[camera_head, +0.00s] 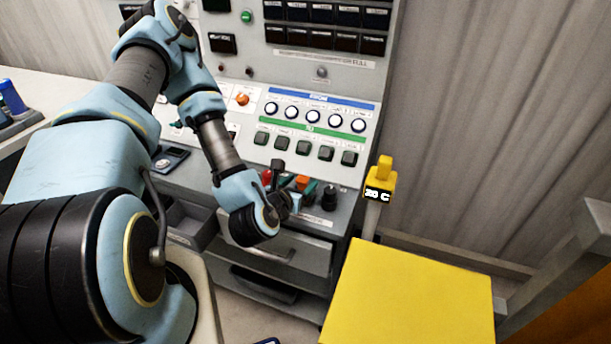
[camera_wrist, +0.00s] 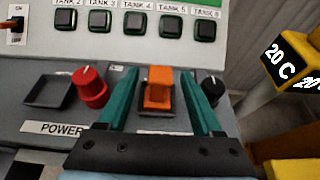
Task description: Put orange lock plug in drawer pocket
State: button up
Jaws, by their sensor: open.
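The orange lock plug (camera_wrist: 158,88) sits upright in a dark square recess on the console's lower ledge. It also shows, partly covered, in the head view (camera_head: 302,182). My gripper (camera_wrist: 159,98) is open, with one teal finger on each side of the plug and a gap to it on both sides. In the head view my gripper (camera_head: 290,200) reaches down over the ledge and is partly hidden by my wrist. A grey drawer (camera_head: 300,250) is below the ledge. A dark, open-topped compartment (camera_head: 190,222) shows to its left; my arm hides part of this area.
A red knob (camera_wrist: 92,88) stands left of the plug and a black knob (camera_wrist: 212,88) right of it, close outside my fingers. Tank buttons (camera_wrist: 135,24) line the panel behind. A yellow post marked 20 C (camera_head: 380,180) and a yellow-topped block (camera_head: 410,295) stand at right.

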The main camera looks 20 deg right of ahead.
jog(key=shift+r+p+v, duration=0.2)
jog(key=shift+p+v, duration=0.9)
jog(key=shift+v, duration=0.05)
jog(key=shift+s, duration=0.1)
jog(key=shift+a+f, duration=0.1)
jog(key=shift+a, duration=0.1)
